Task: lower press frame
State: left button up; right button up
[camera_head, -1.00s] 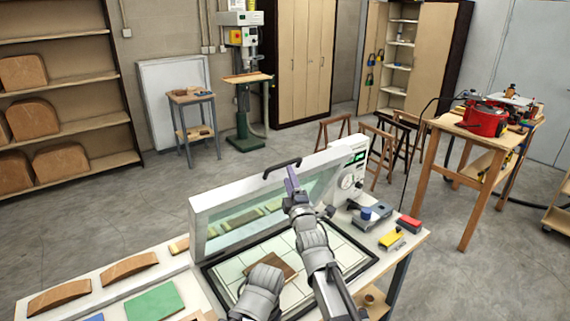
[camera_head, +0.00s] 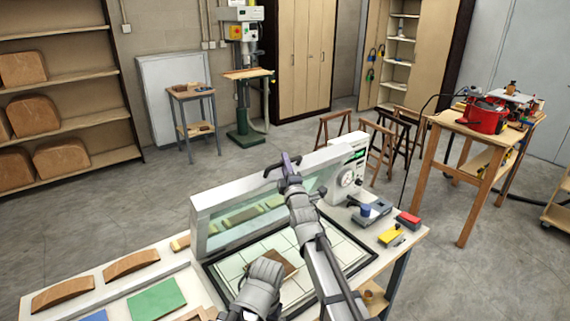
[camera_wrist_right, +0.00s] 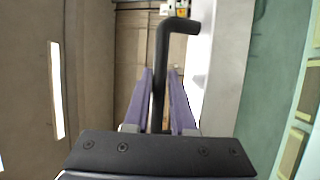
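The press has a raised white frame (camera_head: 215,202) with a greenish clear panel, tilted up over a dark-edged bed (camera_head: 351,259). A black bent handle (camera_head: 268,171) sits on the frame's top edge. My right gripper (camera_head: 285,162) is at this handle. In the right wrist view, the two purple fingers of the right gripper (camera_wrist_right: 160,90) lie on either side of the black handle bar (camera_wrist_right: 160,70); whether they press on it is not clear. A brown wood piece (camera_head: 283,262) lies on the bed, partly hidden by my arms. My left gripper's fingers do not show.
A white control box (camera_head: 345,165) stands at the frame's right end. Yellow (camera_head: 390,237) and red (camera_head: 408,220) blocks lie to the right. Curved wood pieces (camera_head: 130,263) and a green sheet (camera_head: 156,300) lie on the bench at left. Open floor lies behind the bench.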

grip_shut()
dwell(1.0)
